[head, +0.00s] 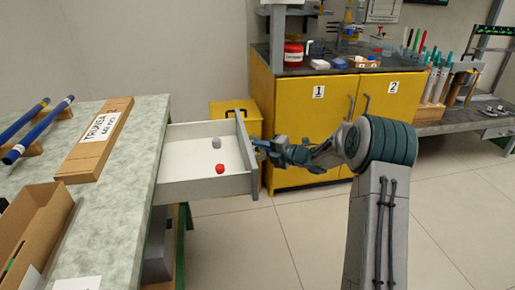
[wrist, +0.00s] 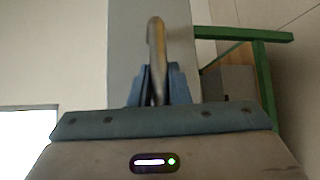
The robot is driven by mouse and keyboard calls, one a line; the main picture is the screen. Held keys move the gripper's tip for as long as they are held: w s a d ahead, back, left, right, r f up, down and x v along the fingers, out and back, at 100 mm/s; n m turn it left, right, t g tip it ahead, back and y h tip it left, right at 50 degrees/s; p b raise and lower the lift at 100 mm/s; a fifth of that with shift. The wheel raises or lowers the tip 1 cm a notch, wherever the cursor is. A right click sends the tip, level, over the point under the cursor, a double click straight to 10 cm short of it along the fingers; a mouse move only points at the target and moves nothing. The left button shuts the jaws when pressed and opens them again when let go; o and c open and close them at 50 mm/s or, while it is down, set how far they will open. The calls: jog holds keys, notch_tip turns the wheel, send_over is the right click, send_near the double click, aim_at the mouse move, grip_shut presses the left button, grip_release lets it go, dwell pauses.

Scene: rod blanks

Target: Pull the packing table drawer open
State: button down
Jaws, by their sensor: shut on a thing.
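The packing table (head: 128,150) stands at the left in the head view, with a pale speckled top. Its drawer (head: 188,188) is pulled well out to the right, and its inside shows. A red item (head: 220,168) and a grey item (head: 216,143) lie in the drawer. My gripper (head: 259,148) is at the outer side of the drawer front (head: 246,155). In the wrist view my gripper (wrist: 157,88) is shut on the bar-shaped drawer handle (wrist: 156,38). In the head view the handle is mostly hidden by my gripper.
A long cardboard box (head: 93,143), an open carton (head: 32,222) and blue rods (head: 38,128) lie on the table. A yellow cabinet (head: 310,120) stands behind my arm, with a yellow bin (head: 226,112) beside it. The floor (head: 300,235) right of the drawer is clear.

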jog(key=c, duration=1.4)
grip_release()
jog(key=shift+o, duration=0.2)
jog(key=shift+s+d, duration=0.1)
jog(key=p+v, duration=0.2)
jog(key=v, duration=1.1)
jog(key=shift+s+d+p, duration=0.2)
jog(key=shift+s+p, duration=0.1)
jog(key=shift+p, duration=0.1)
